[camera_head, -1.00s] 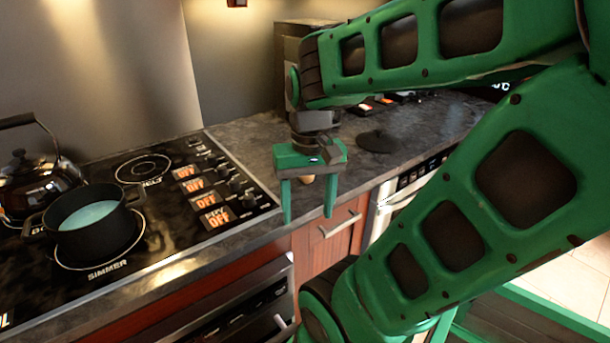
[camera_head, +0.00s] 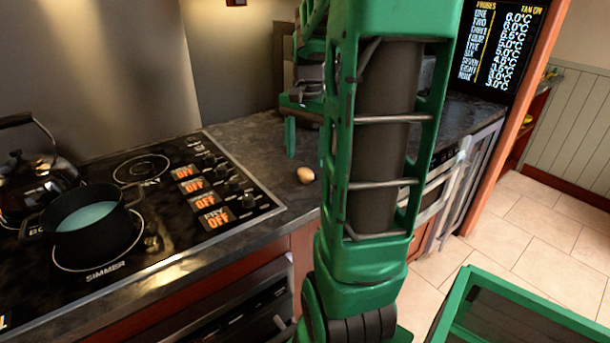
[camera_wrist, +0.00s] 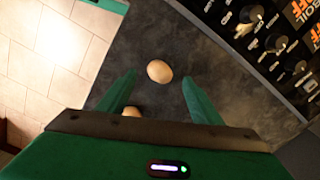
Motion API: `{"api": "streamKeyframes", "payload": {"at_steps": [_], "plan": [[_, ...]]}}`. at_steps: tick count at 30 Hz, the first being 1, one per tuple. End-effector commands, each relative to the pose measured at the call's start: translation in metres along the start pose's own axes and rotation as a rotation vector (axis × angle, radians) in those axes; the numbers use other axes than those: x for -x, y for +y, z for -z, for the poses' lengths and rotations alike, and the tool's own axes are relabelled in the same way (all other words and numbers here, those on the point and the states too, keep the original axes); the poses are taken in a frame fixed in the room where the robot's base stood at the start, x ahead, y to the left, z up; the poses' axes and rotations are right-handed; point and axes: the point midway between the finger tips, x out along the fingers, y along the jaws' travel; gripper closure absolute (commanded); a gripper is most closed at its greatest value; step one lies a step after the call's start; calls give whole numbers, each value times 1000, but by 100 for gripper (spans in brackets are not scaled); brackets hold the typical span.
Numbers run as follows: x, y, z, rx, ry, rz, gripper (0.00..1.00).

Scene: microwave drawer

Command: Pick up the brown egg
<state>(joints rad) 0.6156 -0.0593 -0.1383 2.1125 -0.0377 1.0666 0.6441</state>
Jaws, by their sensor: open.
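A light brown egg (camera_head: 306,175) lies on the dark counter just right of the stove in the head view. The wrist view shows two similar tan, egg-like things. One egg (camera_wrist: 159,71) lies ahead between my fingertips, apart from both fingers. The other (camera_wrist: 131,111) is partly hidden by my gripper's body beside the left finger. I cannot tell their colours apart well. My gripper (camera_wrist: 159,77) is open and empty above the counter. In the head view my arm hides much of it; one green finger shows behind and left of the egg.
The stove (camera_head: 140,167) with a black pot (camera_head: 93,232) and a kettle (camera_head: 30,180) is at the left. Knobs (camera_wrist: 275,42) show at upper right in the wrist view. The counter (camera_head: 258,140) is bare around the egg; its front edge drops to the tiled floor (camera_head: 520,225).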

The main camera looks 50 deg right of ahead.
Motion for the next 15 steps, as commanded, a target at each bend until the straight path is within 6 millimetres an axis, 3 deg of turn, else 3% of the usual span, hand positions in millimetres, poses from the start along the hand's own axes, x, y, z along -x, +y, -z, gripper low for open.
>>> {"api": "streamKeyframes", "payload": {"at_steps": [5,15], "plan": [[-10,0,-1,1,-1,-1,41],[-53,0,2,2,-1,-1,41]]}}
